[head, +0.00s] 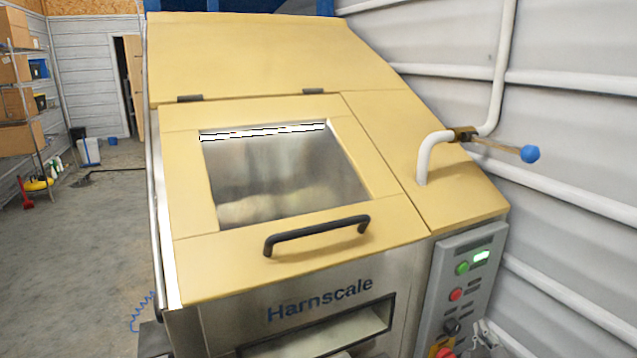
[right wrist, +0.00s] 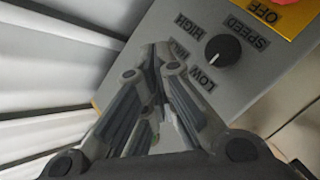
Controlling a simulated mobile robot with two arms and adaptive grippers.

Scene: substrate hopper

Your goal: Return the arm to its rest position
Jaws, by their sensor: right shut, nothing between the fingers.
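My right gripper (right wrist: 163,58) fills the lower middle of the right wrist view. Its fingers are together with nothing between them. The fingertips point toward a grey control panel (right wrist: 275,85), beside a black speed knob (right wrist: 222,50) marked LOW and HIGH. I cannot tell from this view whether the tips touch the panel. In the head view the same control panel (head: 468,270) is on the hopper's right front, with a lit green button (head: 462,268) and a red button (head: 456,294). My left gripper is in neither view.
The hopper's yellow lid (head: 190,215) is down, with a clear window (head: 285,175) and a black handle (head: 318,233). A pipe valve lever with a blue knob (head: 530,154) sticks out at right, near the ribbed wall (head: 590,100). Shelves (head: 22,100) stand far left; the floor (head: 70,260) there is mostly clear.

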